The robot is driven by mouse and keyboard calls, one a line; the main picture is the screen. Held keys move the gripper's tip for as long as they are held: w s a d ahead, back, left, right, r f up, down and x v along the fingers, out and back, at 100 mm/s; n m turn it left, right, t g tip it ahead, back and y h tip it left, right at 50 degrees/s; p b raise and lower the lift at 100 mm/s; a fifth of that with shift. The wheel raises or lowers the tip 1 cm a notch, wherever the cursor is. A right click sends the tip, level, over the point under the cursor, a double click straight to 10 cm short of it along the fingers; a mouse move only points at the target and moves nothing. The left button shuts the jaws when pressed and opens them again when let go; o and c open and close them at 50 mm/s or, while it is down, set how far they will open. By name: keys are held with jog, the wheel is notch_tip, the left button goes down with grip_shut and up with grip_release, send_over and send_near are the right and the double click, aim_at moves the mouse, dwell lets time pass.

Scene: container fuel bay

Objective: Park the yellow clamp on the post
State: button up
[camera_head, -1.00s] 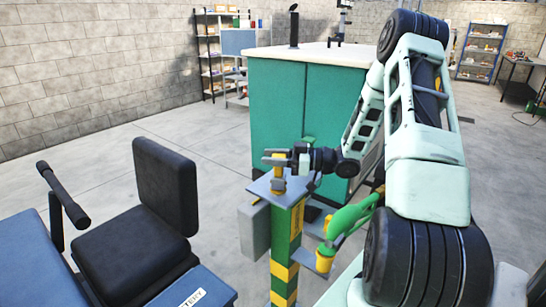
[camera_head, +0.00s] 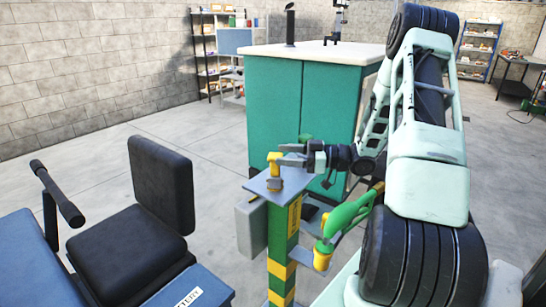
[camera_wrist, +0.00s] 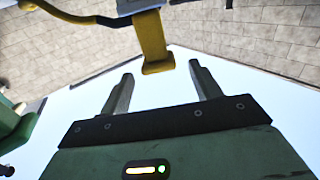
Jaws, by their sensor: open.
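The yellow clamp (camera_head: 274,167) stands upright at the top of the post (camera_head: 281,237), which has green and yellow bands and a grey top plate (camera_head: 268,185). In the wrist view the clamp (camera_wrist: 153,45) shows beyond the fingertips, apart from them. My gripper (camera_head: 290,155) is just right of the clamp in the head view, above the plate. Its two fingers (camera_wrist: 160,74) are spread with nothing between them. Exactly how the clamp seats on the post is too small to tell.
A green fuel nozzle (camera_head: 350,212) sits in a yellow holder (camera_head: 323,256) right of the post. A grey box (camera_head: 250,228) is on its left. A black seat (camera_head: 160,190) stands left, and a green cabinet (camera_head: 305,105) behind. A dark and yellow cable (camera_wrist: 55,13) shows in the wrist view.

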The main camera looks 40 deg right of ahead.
jog(key=b+v, duration=0.1)
jog(key=v, duration=1.1)
jog(key=shift+s+b, duration=0.15)
jog(key=shift+b, duration=0.25)
jog(key=shift+d, duration=0.15)
